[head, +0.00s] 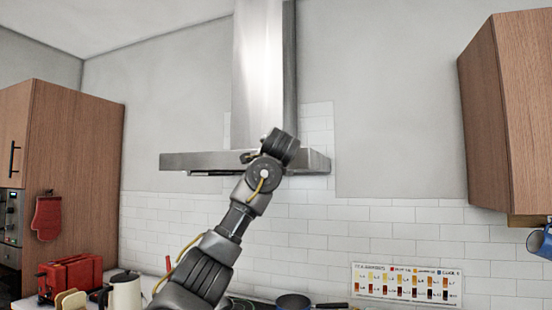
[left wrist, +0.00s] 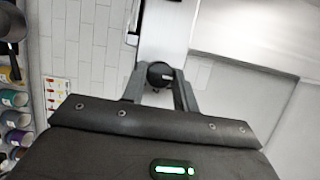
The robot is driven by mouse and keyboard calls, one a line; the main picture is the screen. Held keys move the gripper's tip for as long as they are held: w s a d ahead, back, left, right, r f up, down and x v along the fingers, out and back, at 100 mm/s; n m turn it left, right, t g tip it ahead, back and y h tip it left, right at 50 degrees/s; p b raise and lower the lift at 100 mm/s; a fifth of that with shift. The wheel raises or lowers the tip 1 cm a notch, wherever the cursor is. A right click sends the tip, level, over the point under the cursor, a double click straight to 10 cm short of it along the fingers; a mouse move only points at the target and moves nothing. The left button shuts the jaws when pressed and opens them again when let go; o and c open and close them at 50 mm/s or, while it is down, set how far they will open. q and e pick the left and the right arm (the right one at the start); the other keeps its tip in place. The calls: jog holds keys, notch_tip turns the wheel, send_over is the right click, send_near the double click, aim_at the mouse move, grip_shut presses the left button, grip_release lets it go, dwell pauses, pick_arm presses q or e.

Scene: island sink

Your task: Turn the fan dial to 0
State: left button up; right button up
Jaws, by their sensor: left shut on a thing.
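The range hood (head: 195,161) hangs on the wall in the middle of the head view, a flat steel canopy under a tall chimney. The fan dial (left wrist: 160,72) is a round black knob on the hood's light panel in the left wrist view. My left gripper (left wrist: 161,88) is shut on the dial, with a finger on either side of it. In the head view my left gripper (head: 248,156) is at the hood's front edge, and my wrist hides the dial. The dial's markings are not readable. My right gripper is in neither view.
Wooden cabinets stand at the left (head: 75,155) and hang at the right (head: 520,100). A red toaster (head: 72,277), a kettle (head: 124,290) and a dark pan (head: 293,300) are below. Free space lies in front of the tiled wall right of my arm.

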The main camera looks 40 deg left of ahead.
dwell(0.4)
pick_arm(q)
jog(key=o, duration=1)
jog(key=shift+a, duration=0.1)
jog(key=shift+c, duration=0.2)
jog(key=b+v, duration=0.5)
jog(key=v, duration=0.6)
